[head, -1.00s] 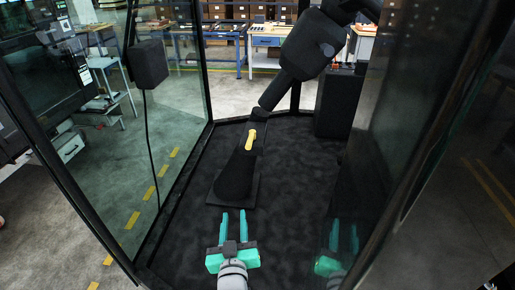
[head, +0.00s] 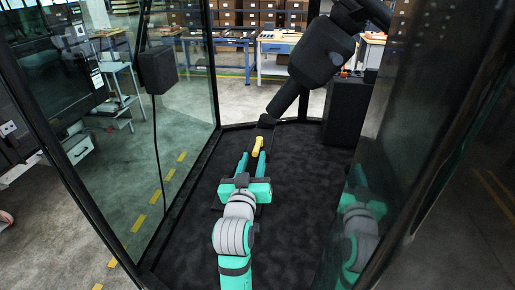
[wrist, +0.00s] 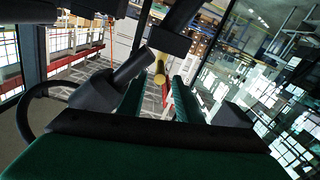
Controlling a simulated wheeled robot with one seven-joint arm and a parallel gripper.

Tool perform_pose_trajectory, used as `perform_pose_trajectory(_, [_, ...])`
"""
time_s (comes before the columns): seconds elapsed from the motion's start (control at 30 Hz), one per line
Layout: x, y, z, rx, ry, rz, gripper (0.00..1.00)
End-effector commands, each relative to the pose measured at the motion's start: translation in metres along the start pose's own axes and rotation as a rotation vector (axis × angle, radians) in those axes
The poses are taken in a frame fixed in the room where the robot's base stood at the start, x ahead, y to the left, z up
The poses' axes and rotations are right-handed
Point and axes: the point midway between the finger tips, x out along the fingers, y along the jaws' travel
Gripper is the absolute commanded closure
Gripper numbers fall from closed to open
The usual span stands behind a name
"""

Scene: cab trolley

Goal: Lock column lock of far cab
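The column lock, a small yellow lever (head: 258,147), sits on the dark steering column (head: 268,121) inside the glass-walled cab. The lever leans up and slightly right. My gripper (head: 254,156) is open, with its two green fingers pointing at the lever. In the head view the fingertips are close to the lever's lower part. In the wrist view the lever (wrist: 160,70) shows between and beyond the two fingers (wrist: 157,88). I cannot tell whether a finger touches it. My gripper and arm hide most of the column's base.
A black box (head: 348,108) stands at the back right. Glass panes close in both sides. The dark cab floor (head: 305,180) is clear to the right of my arm.

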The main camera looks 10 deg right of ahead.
Motion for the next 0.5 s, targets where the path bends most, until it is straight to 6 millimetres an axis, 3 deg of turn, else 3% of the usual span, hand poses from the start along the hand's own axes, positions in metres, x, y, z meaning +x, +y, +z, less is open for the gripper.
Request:
perform_pose_trajectory(0.2, [0.038, 0.001, 0.000, 0.001, -0.001, 0.001, 0.68])
perform_pose_trajectory(0.5, [0.062, 0.001, 0.000, 0.001, -0.001, 0.001, 0.68])
